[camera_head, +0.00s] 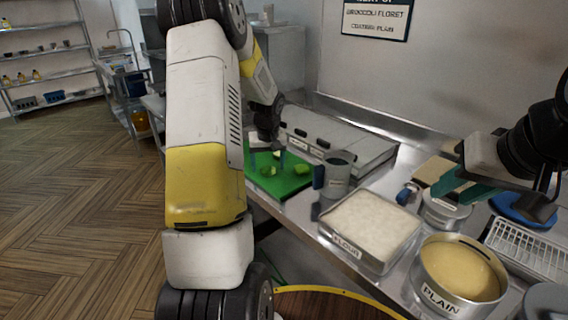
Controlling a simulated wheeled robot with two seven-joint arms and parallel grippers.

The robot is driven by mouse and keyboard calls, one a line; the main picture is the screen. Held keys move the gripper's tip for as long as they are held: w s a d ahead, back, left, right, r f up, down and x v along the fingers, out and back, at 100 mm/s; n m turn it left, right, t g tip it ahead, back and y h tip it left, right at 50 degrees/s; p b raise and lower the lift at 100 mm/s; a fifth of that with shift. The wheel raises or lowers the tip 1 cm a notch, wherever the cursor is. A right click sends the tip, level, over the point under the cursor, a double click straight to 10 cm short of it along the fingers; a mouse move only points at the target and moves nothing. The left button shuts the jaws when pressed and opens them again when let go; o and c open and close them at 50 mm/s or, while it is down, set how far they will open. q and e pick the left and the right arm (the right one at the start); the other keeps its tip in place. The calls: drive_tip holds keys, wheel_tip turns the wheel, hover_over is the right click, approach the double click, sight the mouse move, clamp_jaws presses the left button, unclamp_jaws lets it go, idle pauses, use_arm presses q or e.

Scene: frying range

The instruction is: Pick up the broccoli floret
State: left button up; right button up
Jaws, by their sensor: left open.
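Green broccoli florets lie on a green board (290,186) at the back left of the counter. One floret (268,171) is at the board's middle and another (301,169) is to its right. A further green piece shows between my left gripper's fingers, partly hidden. My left gripper (267,158) points down over the board, open, its fingers apart just behind the nearer florets. I cannot tell whether it touches any floret. My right gripper (467,188) is at the right, above the containers, with teal fingers; its opening is unclear.
A grey cup (337,175) with a blue handle stands right of the board. A flour tray (345,249), a round container labelled PLAIN (440,301) and a wire rack (528,252) crowd the counter's front right. A lidded bin row (345,147) lies behind the board.

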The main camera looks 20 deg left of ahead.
use_arm(q)
drive_tip(key=shift+f, duration=0.25)
drive_tip(key=c, duration=1)
drive_tip(key=shift+c, duration=0.2)
drive_tip(key=shift+r, duration=0.1)
